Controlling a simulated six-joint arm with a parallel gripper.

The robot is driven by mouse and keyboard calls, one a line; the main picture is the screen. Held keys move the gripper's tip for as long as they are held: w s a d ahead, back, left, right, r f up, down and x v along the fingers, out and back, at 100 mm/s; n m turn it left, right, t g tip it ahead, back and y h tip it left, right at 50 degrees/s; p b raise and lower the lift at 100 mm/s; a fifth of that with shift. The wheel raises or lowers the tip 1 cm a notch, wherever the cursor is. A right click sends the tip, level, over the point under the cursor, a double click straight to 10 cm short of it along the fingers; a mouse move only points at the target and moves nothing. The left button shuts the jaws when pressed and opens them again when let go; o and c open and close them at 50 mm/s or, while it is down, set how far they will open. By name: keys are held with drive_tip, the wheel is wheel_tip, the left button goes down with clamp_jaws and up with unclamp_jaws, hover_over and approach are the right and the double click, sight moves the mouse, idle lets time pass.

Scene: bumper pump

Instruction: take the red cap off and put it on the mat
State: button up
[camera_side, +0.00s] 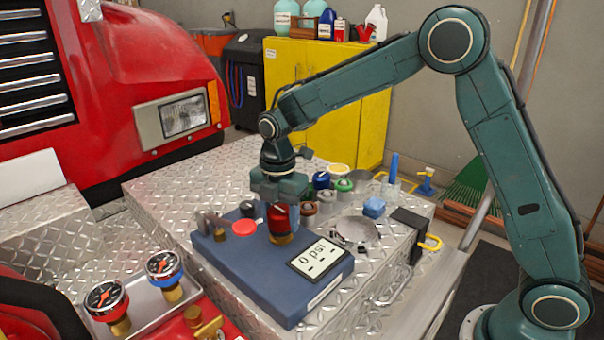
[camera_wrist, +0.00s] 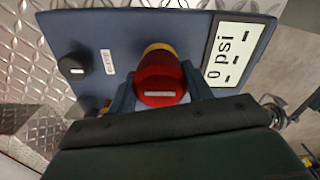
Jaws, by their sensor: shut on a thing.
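The red cap (camera_side: 278,219) sits upright above a brass-coloured base (camera_side: 281,239) on the blue pump panel (camera_side: 318,291). In the wrist view the cap (camera_wrist: 160,82) has a small label on it, and a yellow ring (camera_wrist: 157,48) shows behind it. My gripper (camera_side: 279,203) comes from above and is shut on the cap, one finger on each side, as the wrist view (camera_wrist: 161,93) shows. I cannot tell whether the cap is fully seated on the base. I cannot make out with certainty which surface is the mat.
Several coloured caps stand behind, by a round metal dish (camera_side: 355,231). Bare diamond plate (camera_side: 165,192) lies to the left.

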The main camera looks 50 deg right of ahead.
sight(280, 209)
drive_tip(key=shift+c, duration=0.8)
drive_tip(key=shift+r, duration=1.65)
drive_tip(key=shift+r, duration=1.9)
drive_tip(key=m, duration=0.1)
drive_tip(key=d+f+m, duration=0.1)
drive_tip(key=m, duration=0.1)
drive_tip(key=d+f+m, duration=0.1)
drive_tip(key=shift+s+m, duration=0.3)
drive_tip(key=shift+s, duration=0.1)
drive_tip(key=m, duration=0.2)
drive_tip(key=d+f+m, duration=0.1)
drive_tip(key=m, duration=0.1)
drive_tip(key=s+d+f+m, duration=0.1)
drive_tip(key=shift+d+m, duration=0.15)
drive_tip(key=shift+m, duration=0.25)
drive_tip(key=m, duration=0.2)
drive_tip(key=s+d+f+m, duration=0.1)
drive_tip(key=m, duration=0.1)
drive_tip(key=d+f+m, duration=0.1)
drive_tip(key=shift+s+m, duration=0.2)
drive_tip(key=shift+m, duration=0.2)
drive_tip(key=m, duration=0.1)
drive_tip(key=s+d+f+m, duration=0.1)
drive_tip(key=m, duration=0.2)
drive_tip(key=shift+s+d+f+m, duration=0.15)
drive_tip(key=shift+d+f+m, duration=0.15)
drive_tip(key=shift+d, duration=0.1)
drive_tip(key=shift+r, duration=0.1)
